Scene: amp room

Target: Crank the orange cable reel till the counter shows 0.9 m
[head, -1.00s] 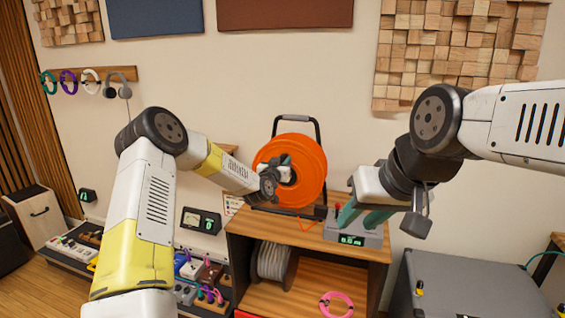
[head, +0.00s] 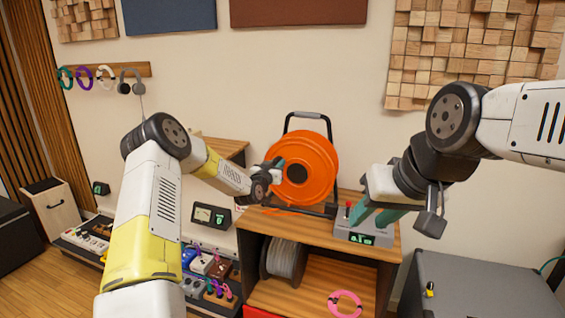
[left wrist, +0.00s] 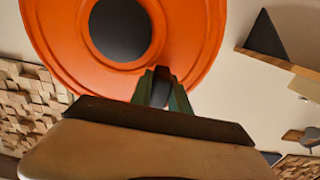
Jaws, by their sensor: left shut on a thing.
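The orange cable reel (head: 308,168) stands upright in a black frame on the wooden shelf unit, with a dark round hub. My left gripper (head: 276,168) is at the reel's left side, left of the hub. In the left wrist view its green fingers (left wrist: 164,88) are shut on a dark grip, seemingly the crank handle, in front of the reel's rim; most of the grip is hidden. The grey counter box (head: 363,232) stands right of the reel, its green digits too small to read surely. My right gripper (head: 369,218) has its teal fingers apart over the box.
A red-topped knob (head: 348,208) stands at the box's left. A pink cable coil (head: 345,303) and a grey cable drum (head: 284,260) are on the shelf below. A grey case (head: 475,285) is at the right. A meter (head: 211,217) is left of the shelf.

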